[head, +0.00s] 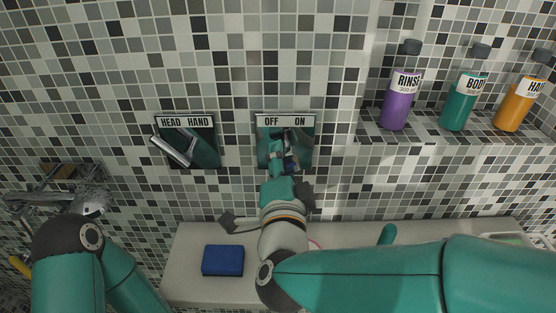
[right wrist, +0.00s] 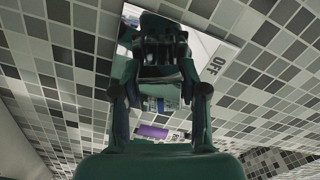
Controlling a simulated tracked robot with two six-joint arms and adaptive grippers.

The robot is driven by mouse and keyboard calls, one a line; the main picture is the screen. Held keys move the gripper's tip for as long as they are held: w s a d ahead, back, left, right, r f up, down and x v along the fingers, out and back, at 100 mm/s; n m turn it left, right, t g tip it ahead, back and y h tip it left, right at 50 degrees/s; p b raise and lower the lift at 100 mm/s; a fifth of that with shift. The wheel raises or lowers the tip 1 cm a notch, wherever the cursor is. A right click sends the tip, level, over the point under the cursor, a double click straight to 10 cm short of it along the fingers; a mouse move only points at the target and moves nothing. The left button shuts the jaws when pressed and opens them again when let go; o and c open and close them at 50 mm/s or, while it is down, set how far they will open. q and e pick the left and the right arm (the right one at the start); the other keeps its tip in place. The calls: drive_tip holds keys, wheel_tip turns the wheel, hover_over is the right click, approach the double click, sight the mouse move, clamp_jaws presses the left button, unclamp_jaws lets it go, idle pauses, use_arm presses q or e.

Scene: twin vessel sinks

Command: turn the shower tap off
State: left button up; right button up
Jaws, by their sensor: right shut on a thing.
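The shower tap's plate (head: 302,158), marked OFF on its left and ON on its right, is on the tiled wall at the middle of the head view. My right gripper (head: 285,156) is at this plate, shut on the tap handle. The gripper hides most of the handle, so I cannot tell which way it points. In the right wrist view my right gripper (right wrist: 162,50) is in front of the plate (right wrist: 228,55), with the OFF lettering beside it. My left arm shows at the lower left of the head view, but its gripper is out of view.
A second plate (head: 203,127), marked HEAD and HAND, with a chrome lever (head: 172,150) is to the left. Purple (head: 401,100), green (head: 464,103) and orange (head: 518,106) bottles stand on a tiled ledge at right. A blue block (head: 222,260) lies on the pale surface below.

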drive_tip(key=shift+d+r+n, duration=0.1)
drive_tip(key=shift+d+n, duration=0.2)
drive_tip(key=shift+d, duration=0.05)
drive_tip(key=shift+d+n, duration=0.1)
drive_tip(key=shift+n, duration=0.7)
drive_tip(key=n, duration=0.3)
drive_tip(key=shift+r+n+p, duration=0.15)
drive_tip(key=shift+n+p, duration=0.15)
drive_tip(key=shift+p, duration=0.1)
drive_tip(key=n+p, duration=0.1)
drive_tip(key=n, duration=0.3)
drive_tip(key=shift+r, duration=0.1)
drive_tip(key=shift+n+p, duration=0.65)
drive_tip(key=shift+n, duration=1.05)
drive_tip(key=o, duration=1.1)
drive_tip(key=shift+c, duration=0.2)
drive_tip(key=shift+o, duration=0.5)
